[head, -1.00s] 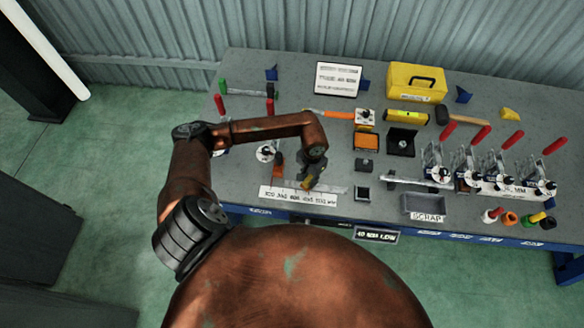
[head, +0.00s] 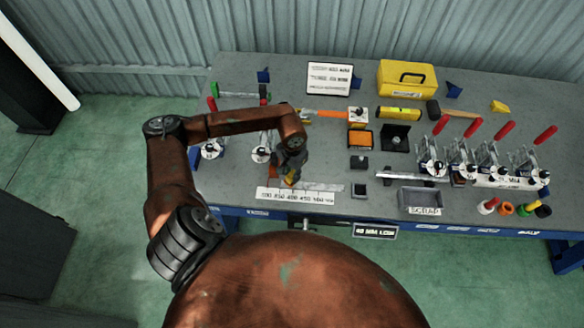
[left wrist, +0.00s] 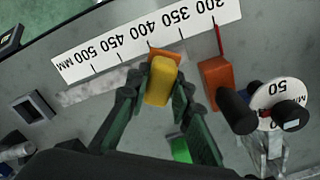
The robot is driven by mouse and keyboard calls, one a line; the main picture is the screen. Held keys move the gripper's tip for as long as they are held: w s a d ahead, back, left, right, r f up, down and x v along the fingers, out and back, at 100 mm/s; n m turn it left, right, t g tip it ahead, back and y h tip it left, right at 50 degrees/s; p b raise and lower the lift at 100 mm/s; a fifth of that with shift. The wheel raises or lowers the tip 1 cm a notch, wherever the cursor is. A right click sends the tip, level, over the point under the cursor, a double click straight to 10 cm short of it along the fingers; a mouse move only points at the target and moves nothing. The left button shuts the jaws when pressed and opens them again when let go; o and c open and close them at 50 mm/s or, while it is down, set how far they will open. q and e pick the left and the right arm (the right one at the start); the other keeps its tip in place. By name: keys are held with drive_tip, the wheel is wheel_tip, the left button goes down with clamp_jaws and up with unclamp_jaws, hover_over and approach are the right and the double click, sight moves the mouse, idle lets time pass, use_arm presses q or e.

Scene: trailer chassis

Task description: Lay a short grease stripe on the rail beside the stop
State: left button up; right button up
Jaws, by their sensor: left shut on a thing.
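My left gripper (left wrist: 160,100) is shut on a yellow block-like piece (left wrist: 161,80). An orange edge shows at its far end; I cannot tell whether that is part of the piece or lies beneath it. In the head view the gripper (head: 291,174) is over the bench, just behind the white millimetre scale (head: 296,196). A flat grey metal strip (left wrist: 88,91), possibly the rail, lies along the scale (left wrist: 150,42), partly hidden by the gripper. An orange block (left wrist: 214,78), possibly the stop, stands to the gripper's right in the wrist view. No grease stripe is discernible. My right gripper is out of view.
A round white dial marked 50 (left wrist: 277,101) and a black cylinder (left wrist: 238,110) stand close to the orange block. A small dark square block (left wrist: 31,107) lies left of the strip. A scrap tray (head: 420,198) and several red-handled clamps occupy the bench's right side.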

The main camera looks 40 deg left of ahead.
sight(292, 174)
use_arm(q)
drive_tip(key=shift+r+p, duration=0.65)
drive_tip(key=shift+r, duration=1.6)
